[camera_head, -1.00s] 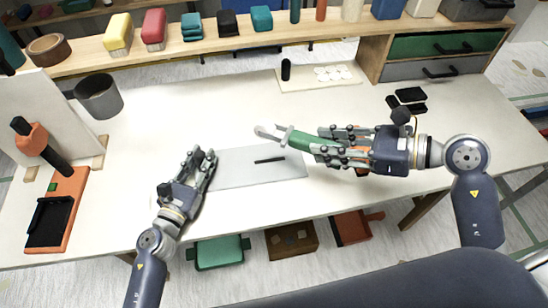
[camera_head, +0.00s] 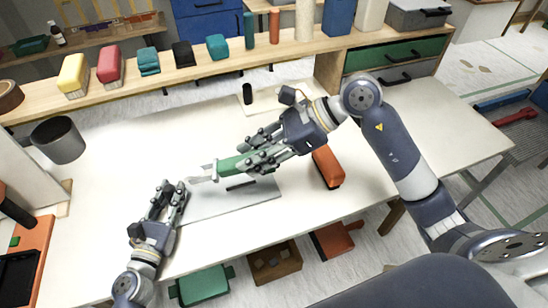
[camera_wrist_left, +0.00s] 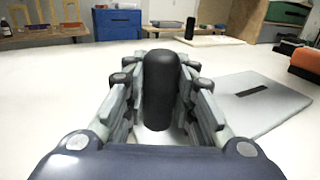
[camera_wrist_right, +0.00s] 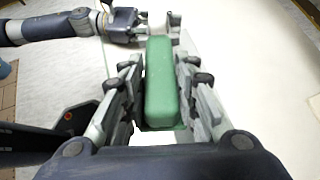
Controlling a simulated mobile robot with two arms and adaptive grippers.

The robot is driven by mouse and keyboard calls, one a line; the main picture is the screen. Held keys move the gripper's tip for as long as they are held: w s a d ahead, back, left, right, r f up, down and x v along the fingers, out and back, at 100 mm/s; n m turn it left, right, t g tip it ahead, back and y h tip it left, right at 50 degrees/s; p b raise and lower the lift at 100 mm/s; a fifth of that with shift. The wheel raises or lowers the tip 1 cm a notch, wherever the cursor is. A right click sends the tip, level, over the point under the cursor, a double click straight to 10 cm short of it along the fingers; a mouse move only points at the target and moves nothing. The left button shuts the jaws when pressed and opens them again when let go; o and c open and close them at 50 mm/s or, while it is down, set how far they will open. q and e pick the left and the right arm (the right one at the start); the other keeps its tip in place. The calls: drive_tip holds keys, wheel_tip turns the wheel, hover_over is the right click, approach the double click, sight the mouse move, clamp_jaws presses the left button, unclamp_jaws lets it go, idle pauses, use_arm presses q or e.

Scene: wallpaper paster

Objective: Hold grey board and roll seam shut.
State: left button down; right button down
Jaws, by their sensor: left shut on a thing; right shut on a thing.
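The grey board (camera_head: 212,207) lies flat on the white table, with a short black strip (camera_head: 240,185) on it. It also shows at right in the left wrist view (camera_wrist_left: 270,115). My left gripper (camera_head: 172,197) is at the board's left end, its fingers shut on an upright black rounded post (camera_wrist_left: 161,90). What the post joins below is partly hidden. My right gripper (camera_head: 262,155) is shut on the green handle (camera_head: 232,163) of a roller tool (camera_wrist_right: 161,80). The tool's pale head (camera_head: 203,174) points left, over the board's far left part. I cannot tell whether it touches.
An orange block (camera_head: 327,168) stands right of the board. A dark mug (camera_head: 58,140) and an orange tray (camera_head: 40,240) are at left. A small black cylinder (camera_head: 247,93) is at the back. A shelf (camera_head: 170,80) with coloured blocks runs behind. The table between is clear.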

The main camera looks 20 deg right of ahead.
sight(236, 155)
drive_tip(key=shift+w+a+r+n+g+h, duration=0.25)
drive_tip(key=shift+w+a+n+g+h, duration=0.65)
drive_tip(key=shift+w, duration=0.25)
drive_tip(key=w+d+r+n+g+h, duration=0.1)
drive_tip(key=w+d+h, duration=0.2)
drive_tip(key=w+d, duration=0.1)
drive_tip(key=shift+w+d+r+h, duration=0.3)
drive_tip(key=shift+w+r, duration=0.1)
drive_tip(key=shift+w, duration=0.15)
wheel_tip(236, 155, down, 6)
drive_tip(key=shift+f, duration=0.2)
drive_tip(key=shift+f, duration=1.45)
idle(1.4)
drive_tip(key=shift+d, duration=0.15)
